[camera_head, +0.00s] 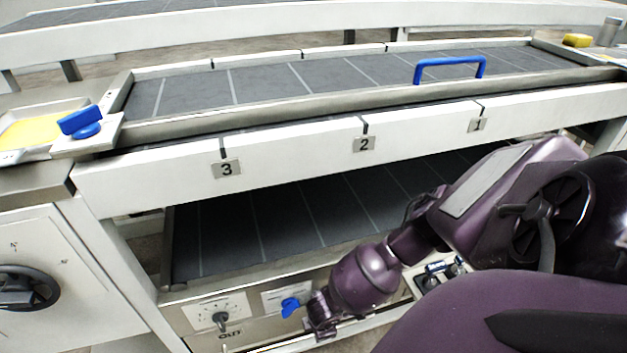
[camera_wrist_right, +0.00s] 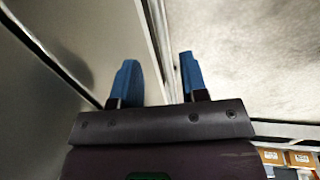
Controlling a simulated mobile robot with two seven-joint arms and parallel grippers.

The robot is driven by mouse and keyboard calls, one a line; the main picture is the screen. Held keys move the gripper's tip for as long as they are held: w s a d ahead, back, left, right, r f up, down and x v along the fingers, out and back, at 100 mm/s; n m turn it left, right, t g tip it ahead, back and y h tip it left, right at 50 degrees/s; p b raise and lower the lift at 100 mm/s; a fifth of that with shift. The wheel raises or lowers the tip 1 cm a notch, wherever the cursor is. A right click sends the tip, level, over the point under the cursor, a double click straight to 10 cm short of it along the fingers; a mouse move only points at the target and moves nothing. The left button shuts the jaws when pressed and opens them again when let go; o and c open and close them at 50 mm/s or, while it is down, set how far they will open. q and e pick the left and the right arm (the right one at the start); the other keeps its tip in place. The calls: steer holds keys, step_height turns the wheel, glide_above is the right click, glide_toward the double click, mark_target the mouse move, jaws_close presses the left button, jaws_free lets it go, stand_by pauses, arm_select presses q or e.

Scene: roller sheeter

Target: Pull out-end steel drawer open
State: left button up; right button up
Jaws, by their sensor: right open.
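A steel front panel (camera_head: 262,322) marked OUT runs along the lower frame of the sheeter in the head view. It carries a dark knob (camera_head: 221,319) on a white plate. I cannot tell for sure which part is the drawer. My right gripper (camera_head: 293,306) is at this panel, right of the knob. In the right wrist view its two blue fingers (camera_wrist_right: 158,75) are apart, with a thin upright metal edge (camera_wrist_right: 160,40) showing between them. I cannot tell whether they touch it. My right forearm hides part of the panel. My left gripper is not in view.
The upper belt (camera_head: 300,85) carries a blue handle (camera_head: 450,64). Plates 3, 2 and 1 mark the white rail (camera_head: 290,145) above the lower belt (camera_head: 290,215). A white cabinet (camera_head: 80,300) with a black handwheel (camera_head: 25,288) stands at left.

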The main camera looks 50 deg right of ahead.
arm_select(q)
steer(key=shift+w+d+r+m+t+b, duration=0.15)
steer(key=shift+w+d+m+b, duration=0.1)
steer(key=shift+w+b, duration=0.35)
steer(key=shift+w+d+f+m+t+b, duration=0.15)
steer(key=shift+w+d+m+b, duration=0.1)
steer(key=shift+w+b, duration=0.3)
arm_select(e)
steer(key=f, duration=0.4)
steer(key=w+f, duration=0.1)
steer(key=f, duration=0.1)
steer(key=shift+w+d+f, duration=0.1)
steer(key=shift+d+f, duration=0.2)
steer(key=shift+f, duration=0.1)
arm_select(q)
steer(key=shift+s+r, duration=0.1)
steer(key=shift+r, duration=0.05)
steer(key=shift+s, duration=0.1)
arm_select(e)
jaws_close()
